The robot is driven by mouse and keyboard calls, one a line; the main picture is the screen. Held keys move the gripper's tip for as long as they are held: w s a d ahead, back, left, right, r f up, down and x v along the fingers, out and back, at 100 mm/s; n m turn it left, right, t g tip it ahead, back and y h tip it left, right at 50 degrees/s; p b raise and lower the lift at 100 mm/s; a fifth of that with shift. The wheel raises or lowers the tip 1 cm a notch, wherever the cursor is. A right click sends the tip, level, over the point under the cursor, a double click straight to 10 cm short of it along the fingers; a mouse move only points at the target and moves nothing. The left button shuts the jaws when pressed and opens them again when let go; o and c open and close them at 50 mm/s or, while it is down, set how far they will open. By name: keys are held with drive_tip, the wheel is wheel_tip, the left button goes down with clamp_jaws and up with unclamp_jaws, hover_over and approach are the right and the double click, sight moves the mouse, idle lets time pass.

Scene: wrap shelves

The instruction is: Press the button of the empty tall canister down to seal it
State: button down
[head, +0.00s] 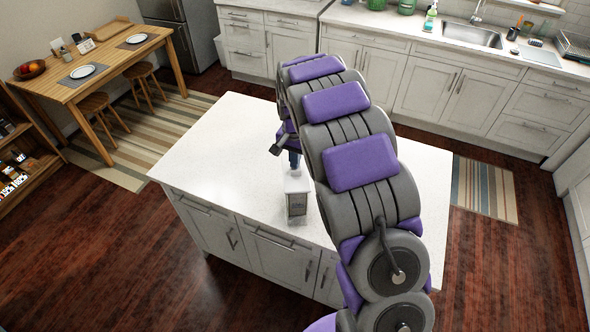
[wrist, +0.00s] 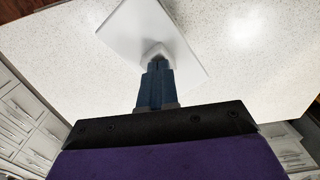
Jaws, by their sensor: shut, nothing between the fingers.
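The tall canister (head: 297,203) stands upright on the white island top, near its front edge. It has a clear body with a label and a white square lid. In the wrist view its lid (wrist: 128,28) lies right under my fingers. A small light button (wrist: 156,49) shows at the lid's middle, partly hidden by my fingertips. My gripper (head: 295,167) points down over the lid, and its blue fingers also show in the wrist view (wrist: 154,64). They are shut with nothing between them. The tips are at the button; I cannot tell whether they touch it.
The island top (head: 222,140) is otherwise clear to the left of the canister. A wooden table (head: 110,62) with plates and stools stands back left. Counters with a sink (head: 470,36) run along the back. A shelf (head: 22,160) with packages is at the far left.

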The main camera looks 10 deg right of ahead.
drive_tip(key=shift+f, duration=1.3)
drive_tip(key=shift+r, duration=0.15)
drive_tip(key=shift+r+p, duration=0.65)
drive_tip(key=shift+r, duration=3.05)
